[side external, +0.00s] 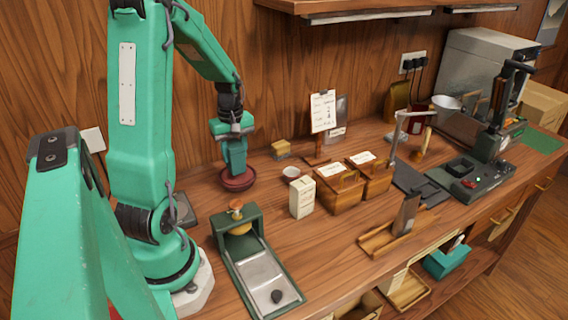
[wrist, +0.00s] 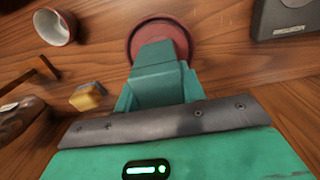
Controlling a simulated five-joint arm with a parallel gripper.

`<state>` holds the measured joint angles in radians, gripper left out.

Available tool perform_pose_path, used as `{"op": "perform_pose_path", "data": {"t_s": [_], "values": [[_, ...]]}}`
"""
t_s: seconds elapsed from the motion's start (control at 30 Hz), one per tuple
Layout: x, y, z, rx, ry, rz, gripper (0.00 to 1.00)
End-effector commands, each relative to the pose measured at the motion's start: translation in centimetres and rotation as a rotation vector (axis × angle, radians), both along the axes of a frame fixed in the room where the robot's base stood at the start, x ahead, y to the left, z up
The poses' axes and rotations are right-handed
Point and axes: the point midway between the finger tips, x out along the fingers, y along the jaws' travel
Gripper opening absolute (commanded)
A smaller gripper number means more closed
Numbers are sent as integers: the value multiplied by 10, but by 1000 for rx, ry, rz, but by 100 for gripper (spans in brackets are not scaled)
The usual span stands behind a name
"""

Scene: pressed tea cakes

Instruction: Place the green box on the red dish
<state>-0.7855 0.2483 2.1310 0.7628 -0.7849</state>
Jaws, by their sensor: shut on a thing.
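The red dish (side external: 238,181) sits on the wooden counter below my gripper (side external: 235,160). It also shows at the top of the wrist view (wrist: 180,36). My gripper, pointing down, is shut on the green box (wrist: 157,72), which is close in colour to my fingers. In the wrist view the box lies between the fingers and overlaps the near part of the dish. In the side view its lower end is at the dish, but I cannot tell whether it touches the bottom. The box is hard to separate from the fingers there.
A cream carton (side external: 302,197) and wooden boxes (side external: 340,189) stand further right. A green-framed tray (side external: 263,278) is in front.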

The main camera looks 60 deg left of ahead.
Motion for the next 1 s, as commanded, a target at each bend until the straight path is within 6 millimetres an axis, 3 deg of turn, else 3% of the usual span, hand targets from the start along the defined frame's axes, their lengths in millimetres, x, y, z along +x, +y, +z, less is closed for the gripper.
{"op": "perform_pose_path", "data": {"t_s": [0.2,0.63,0.67,0.73,1.0], "values": [[0,0,-17,0,0,0,16],[0,0,-21,0,0,0,16],[0,0,-20,0,0,0,46],[0,0,-20,0,0,0,59],[0,0,-20,0,0,0,62]]}}
